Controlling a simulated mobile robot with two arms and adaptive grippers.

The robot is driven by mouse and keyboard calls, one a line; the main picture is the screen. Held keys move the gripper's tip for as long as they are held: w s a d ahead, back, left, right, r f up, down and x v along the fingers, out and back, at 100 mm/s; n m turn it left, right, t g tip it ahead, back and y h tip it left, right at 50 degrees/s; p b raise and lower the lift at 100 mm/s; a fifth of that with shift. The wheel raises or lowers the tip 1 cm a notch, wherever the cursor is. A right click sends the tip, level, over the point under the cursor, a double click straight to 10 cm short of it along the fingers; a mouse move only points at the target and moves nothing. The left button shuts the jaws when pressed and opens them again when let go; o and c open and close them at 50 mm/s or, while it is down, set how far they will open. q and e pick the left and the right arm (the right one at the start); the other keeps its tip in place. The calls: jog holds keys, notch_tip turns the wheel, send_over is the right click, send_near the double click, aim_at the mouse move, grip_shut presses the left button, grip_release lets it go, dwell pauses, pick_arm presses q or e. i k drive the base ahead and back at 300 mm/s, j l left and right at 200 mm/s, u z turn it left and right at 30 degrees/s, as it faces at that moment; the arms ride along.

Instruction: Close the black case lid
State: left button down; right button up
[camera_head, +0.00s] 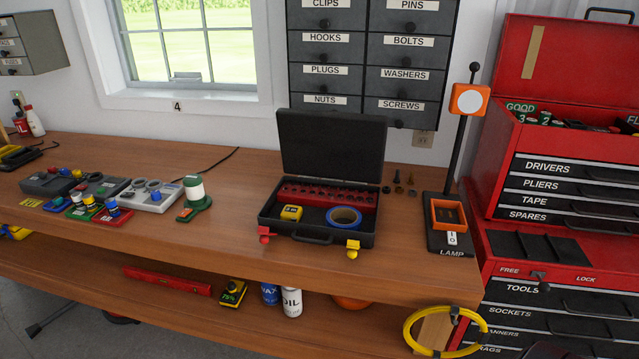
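The black case (282,231) stands on the wooden workbench, near its front edge. Its lid (332,146) is open and stands roughly upright at the back. Inside are a red socket strip (327,195), a yellow item (291,213) and a blue tape roll (344,217). A red latch (265,234) is at the front left and a yellow latch (352,249) at the front right; a handle lies between them. Neither of my grippers shows in the head view.
Small dark and brass pieces (398,184) lie right of the case. A lamp stand (450,240) with an orange tray is farther right. Red tool chests (560,200) stand at the right.

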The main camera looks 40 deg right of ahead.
aim_at(333, 145)
jog(key=i+l+z, duration=0.1)
jog(key=z, duration=0.3)
jog(key=i+l+z, duration=0.1)
jog(key=z, duration=0.3)
jog(key=i+l+z, duration=0.1)
jog(key=z, duration=0.3)
jog(key=i+l+z, duration=0.15)
jog(key=z, duration=0.25)
